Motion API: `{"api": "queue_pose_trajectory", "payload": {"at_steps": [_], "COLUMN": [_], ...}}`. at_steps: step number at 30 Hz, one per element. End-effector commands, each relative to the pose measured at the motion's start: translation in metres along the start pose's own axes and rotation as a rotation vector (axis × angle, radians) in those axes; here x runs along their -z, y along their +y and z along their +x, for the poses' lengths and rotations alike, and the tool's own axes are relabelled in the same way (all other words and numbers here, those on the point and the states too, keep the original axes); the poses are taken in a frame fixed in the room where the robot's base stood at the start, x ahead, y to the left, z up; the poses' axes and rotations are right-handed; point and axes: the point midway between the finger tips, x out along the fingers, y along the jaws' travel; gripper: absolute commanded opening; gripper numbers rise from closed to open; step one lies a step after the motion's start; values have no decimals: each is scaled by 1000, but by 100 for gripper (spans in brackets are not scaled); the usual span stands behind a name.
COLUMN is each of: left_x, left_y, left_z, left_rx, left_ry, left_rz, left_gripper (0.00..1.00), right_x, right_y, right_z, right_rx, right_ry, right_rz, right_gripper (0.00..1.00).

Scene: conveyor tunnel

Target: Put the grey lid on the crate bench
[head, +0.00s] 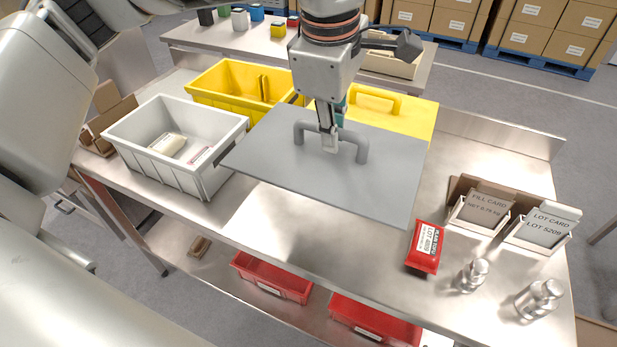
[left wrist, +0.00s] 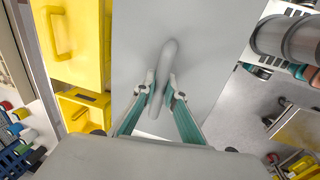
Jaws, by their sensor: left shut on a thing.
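The grey lid (head: 285,165) is a flat plate with a bar handle on top. My left gripper (head: 331,145) is shut on that handle from above. In the left wrist view the fingers (left wrist: 160,92) sit on both sides of the handle, and the lid (left wrist: 205,30) fills the middle. The lid appears roughly level and just above the steel bench (head: 270,225), though its exact gap is unclear. The bench carries a pale grey crate (head: 185,175) and a yellow crate (head: 215,98). My right gripper is not identifiable in either view.
A yellow lid (head: 412,112) lies behind the grey lid, partly hidden by it. At right are a red packet (head: 425,247), two metal weights (head: 472,275), and two card holders (head: 480,210). Red bins (head: 270,277) sit below. Bare steel shows in front of the lid.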

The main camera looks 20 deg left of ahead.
Motion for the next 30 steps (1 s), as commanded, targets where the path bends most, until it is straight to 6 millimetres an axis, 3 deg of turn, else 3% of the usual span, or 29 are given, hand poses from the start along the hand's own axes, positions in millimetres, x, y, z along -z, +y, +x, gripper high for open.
{"api": "queue_pose_trajectory", "payload": {"at_steps": [15, 30], "left_x": [0, 0], "left_y": [-26, -36], "left_z": [121, 171], "left_rx": [6, 5], "left_ry": [-1, 0], "left_rz": [0, 0], "left_gripper": [0, 0], "right_x": [-2, -4], "right_y": [-1, -2], "right_z": [1, 1], "right_rx": [1, 2], "right_ry": [-2, -3], "right_rz": [1, 2], "right_gripper": [40, 40]}}
